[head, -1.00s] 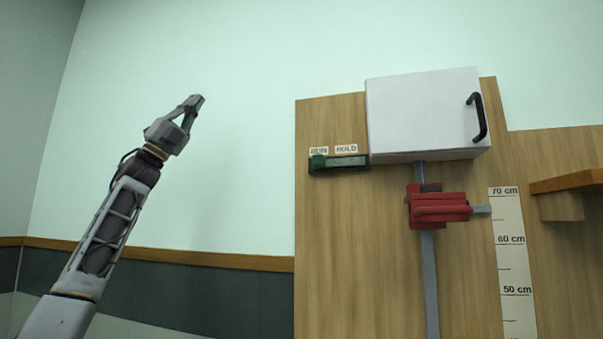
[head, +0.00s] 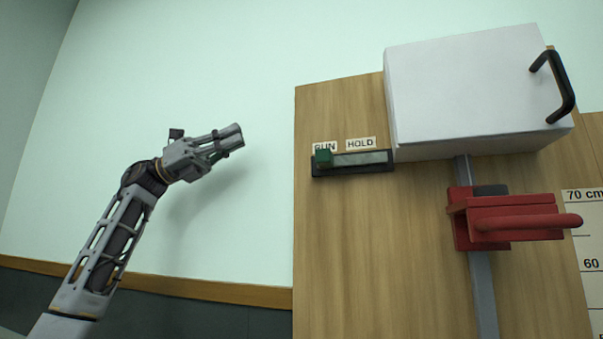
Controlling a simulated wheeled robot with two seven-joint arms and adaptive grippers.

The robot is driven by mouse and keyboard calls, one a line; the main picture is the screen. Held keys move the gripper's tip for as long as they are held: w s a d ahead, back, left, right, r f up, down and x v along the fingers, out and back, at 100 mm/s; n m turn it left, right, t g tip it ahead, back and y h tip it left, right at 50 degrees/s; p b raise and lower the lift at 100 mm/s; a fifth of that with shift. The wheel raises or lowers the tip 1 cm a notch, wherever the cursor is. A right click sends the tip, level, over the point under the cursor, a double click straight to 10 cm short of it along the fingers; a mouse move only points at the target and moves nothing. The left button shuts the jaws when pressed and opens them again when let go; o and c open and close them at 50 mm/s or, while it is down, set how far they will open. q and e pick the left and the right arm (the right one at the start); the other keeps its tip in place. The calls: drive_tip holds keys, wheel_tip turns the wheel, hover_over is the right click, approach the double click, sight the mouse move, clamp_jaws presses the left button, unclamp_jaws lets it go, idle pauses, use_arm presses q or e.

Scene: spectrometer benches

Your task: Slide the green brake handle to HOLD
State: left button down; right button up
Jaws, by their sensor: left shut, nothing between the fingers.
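The green brake handle (head: 323,158) is a small block at the left end of a dark slide track (head: 353,162) on the wooden panel. It sits below the RUN label (head: 325,147). The HOLD label (head: 361,143) is to its right, above the pale slot of the track. My left gripper (head: 236,136) is shut and empty, in front of the pale wall. It is left of the handle and apart from it, pointing right. My right gripper is not in view.
A white box (head: 470,95) with a black handle (head: 556,85) juts out just right of the track. Below it a red clamp (head: 505,222) sits on a grey vertical rail (head: 482,290). A centimetre scale (head: 588,240) is at the right. The space between gripper and panel is clear.

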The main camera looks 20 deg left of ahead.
use_arm(q)
wheel_tip(320, 180, down, 8)
drive_tip(key=s+d+m+g+y, duration=0.1)
drive_tip(key=m+y, duration=0.2)
drive_tip(key=y, duration=0.1)
drive_tip(key=shift+s+d+g, duration=0.35)
drive_tip(key=shift+d+g, duration=0.05)
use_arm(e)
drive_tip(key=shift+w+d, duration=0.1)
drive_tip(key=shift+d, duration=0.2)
use_arm(q)
drive_tip(key=shift+d, duration=0.15)
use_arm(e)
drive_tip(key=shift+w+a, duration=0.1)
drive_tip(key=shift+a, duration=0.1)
use_arm(q)
drive_tip(key=d+p, duration=0.1)
drive_tip(key=d, duration=0.8)
drive_tip(key=d+p, duration=0.1)
drive_tip(key=d, duration=0.3)
drive_tip(key=shift+s+d+p, duration=0.3)
drive_tip(key=shift+d+p, duration=0.05)
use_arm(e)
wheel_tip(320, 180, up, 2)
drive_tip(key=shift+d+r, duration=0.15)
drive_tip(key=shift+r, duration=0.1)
